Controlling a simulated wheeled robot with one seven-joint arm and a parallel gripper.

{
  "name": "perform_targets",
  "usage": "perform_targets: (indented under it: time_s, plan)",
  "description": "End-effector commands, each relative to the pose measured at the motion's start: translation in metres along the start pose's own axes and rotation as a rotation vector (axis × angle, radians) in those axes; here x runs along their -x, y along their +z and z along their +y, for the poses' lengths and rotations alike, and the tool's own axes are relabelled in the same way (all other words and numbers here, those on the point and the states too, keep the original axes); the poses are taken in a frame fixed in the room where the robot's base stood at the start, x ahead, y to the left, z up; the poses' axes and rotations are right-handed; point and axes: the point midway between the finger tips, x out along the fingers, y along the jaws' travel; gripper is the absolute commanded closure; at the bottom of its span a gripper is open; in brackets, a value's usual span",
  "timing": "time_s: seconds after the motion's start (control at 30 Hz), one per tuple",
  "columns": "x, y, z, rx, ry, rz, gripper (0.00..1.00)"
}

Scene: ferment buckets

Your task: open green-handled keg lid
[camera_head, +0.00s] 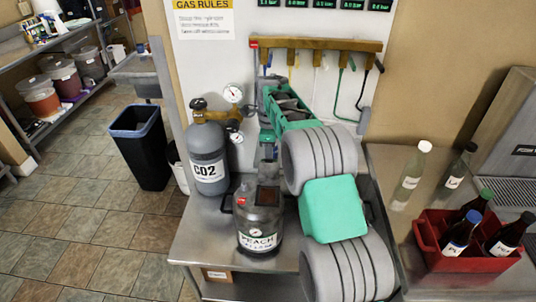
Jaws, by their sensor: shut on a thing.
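My gripper (268,172) points down at the top of this keg. It is shut on what appears to be the lid handle, which the gripper hides along with most of the lid. I cannot make out the handle's colour or whether the lid is raised.
A grey CO2 cylinder (208,158) with gauges stands left of the keg. A wall manifold (315,44) with coloured hoses hangs behind. A red crate (468,241) of bottles and a clear bottle (411,176) stand at right. A black bin (140,147) stands on the floor.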

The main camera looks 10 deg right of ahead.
Motion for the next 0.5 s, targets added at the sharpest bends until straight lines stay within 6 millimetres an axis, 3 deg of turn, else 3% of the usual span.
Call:
perform_targets:
  time_s: [0.5]
  plan:
    - [-0.0088,-0.0042,-0.0012,-0.009,0.006,0.003,1.0]
